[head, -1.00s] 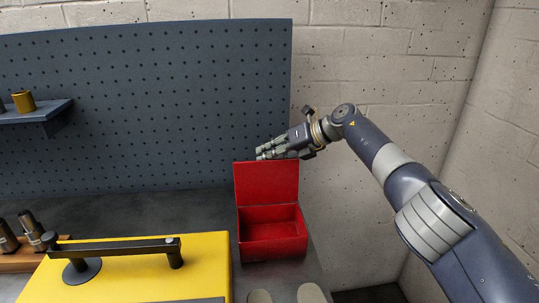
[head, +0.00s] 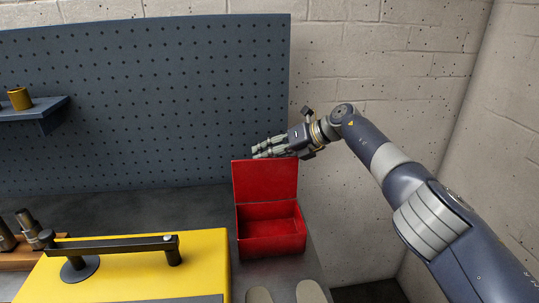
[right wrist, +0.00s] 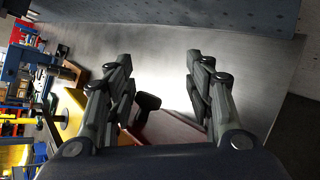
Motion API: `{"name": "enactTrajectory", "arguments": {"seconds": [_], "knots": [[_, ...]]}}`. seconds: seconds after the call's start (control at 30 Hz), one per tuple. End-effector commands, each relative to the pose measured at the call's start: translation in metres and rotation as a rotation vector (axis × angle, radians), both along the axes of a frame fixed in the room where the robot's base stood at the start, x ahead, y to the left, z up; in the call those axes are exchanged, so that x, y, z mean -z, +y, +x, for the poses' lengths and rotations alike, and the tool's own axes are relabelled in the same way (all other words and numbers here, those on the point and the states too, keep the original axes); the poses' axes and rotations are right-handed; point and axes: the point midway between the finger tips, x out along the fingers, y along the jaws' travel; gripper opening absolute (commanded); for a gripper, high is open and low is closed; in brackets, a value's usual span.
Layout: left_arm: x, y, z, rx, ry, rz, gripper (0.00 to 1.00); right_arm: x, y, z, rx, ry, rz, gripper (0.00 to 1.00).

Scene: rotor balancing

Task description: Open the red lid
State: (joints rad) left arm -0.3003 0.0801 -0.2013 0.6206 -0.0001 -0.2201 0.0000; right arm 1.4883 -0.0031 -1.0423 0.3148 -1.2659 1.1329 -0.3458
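The red box (head: 271,242) stands on the dark bench near its right end. Its red lid (head: 265,181) stands upright at the back, so the box is open and its inside shows empty. My right gripper (head: 255,151) is just behind and above the lid's top edge, pointing left. In the right wrist view the two fingers of my right gripper (right wrist: 157,65) are spread apart with nothing between them. A dark red surface (right wrist: 170,134) shows below and between the fingers there. Whether the gripper touches the lid cannot be told. My left gripper is not in view.
A yellow machine (head: 205,260) with a black bar (head: 115,245) stands left of the box. A blue pegboard (head: 150,105) rises behind, with a shelf (head: 38,110) holding a brass cylinder (head: 20,98). A brick wall (head: 400,60) is at the right. The bench behind the machine is bare.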

Motion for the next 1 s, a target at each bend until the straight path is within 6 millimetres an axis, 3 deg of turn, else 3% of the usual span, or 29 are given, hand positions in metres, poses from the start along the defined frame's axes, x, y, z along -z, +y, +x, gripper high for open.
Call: {"name": "enactTrajectory", "arguments": {"seconds": [0.03, 0.47, 0.67, 1.0], "knots": [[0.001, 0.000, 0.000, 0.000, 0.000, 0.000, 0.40, 0.009, -0.002, -0.001, -0.001, 0.007, -0.013, 0.42], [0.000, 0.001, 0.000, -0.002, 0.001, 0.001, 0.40, 0.002, -0.011, -0.002, 0.001, 0.004, -0.011, 0.42], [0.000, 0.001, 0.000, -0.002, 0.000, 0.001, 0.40, -0.011, -0.026, -0.007, 0.005, 0.000, -0.010, 0.42], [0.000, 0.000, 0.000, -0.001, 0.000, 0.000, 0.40, -0.050, -0.071, -0.025, 0.004, -0.004, -0.004, 0.42]]}}
